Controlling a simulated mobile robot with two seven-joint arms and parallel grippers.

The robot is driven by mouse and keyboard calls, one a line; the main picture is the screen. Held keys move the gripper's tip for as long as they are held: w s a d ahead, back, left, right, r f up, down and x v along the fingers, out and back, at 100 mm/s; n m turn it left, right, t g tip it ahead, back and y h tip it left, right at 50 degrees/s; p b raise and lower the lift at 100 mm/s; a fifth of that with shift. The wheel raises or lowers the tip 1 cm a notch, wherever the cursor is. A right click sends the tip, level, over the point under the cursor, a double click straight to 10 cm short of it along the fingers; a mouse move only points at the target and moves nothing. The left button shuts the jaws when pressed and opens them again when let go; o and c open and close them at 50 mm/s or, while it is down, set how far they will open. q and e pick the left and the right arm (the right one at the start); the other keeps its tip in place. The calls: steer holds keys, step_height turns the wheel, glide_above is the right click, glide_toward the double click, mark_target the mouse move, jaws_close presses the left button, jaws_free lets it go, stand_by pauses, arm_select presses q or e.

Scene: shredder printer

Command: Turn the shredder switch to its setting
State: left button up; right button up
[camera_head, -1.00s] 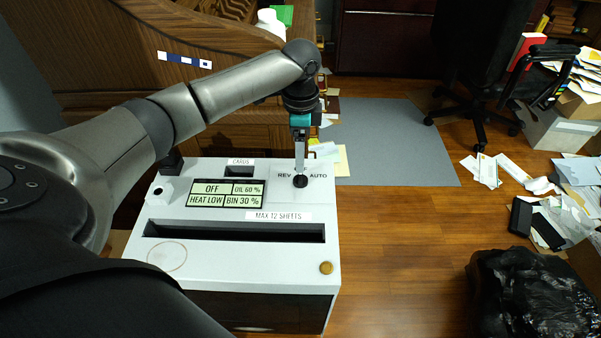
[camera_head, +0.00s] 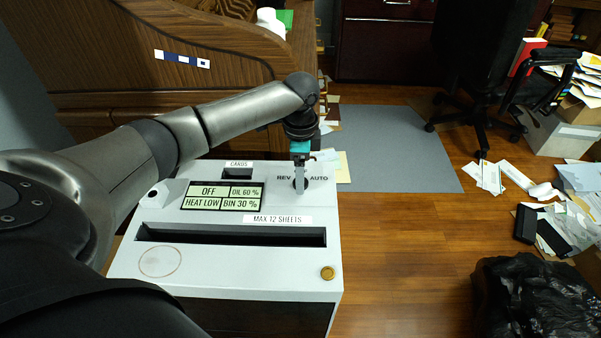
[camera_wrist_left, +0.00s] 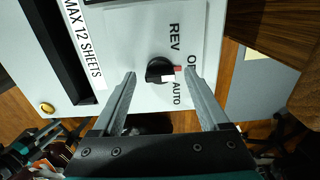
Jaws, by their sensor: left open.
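The shredder (camera_head: 220,270) is a white-topped box with a paper slot and a small display reading OFF, OIL 60 %, HEAT LOW, BIN 30 %. Its black round switch (camera_wrist_left: 160,71) sits between the REV and AUTO labels and carries a red-and-white mark. In the wrist view this mark points toward the part-hidden OFF label. My left gripper (camera_wrist_left: 159,74) is open, with one finger on each side of the switch and gaps visible. In the head view my left gripper (camera_head: 300,186) is over the switch and hides part of it. My right gripper is out of view.
A brass-coloured round button (camera_head: 327,273) is at the shredder's front right corner. A wooden desk (camera_head: 150,70) stands behind. A black bag (camera_head: 535,300) lies at the right, with scattered papers (camera_head: 490,175) and an office chair (camera_head: 490,75) beyond.

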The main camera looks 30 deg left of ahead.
arm_select(q)
jaws_close()
stand_by(0.7)
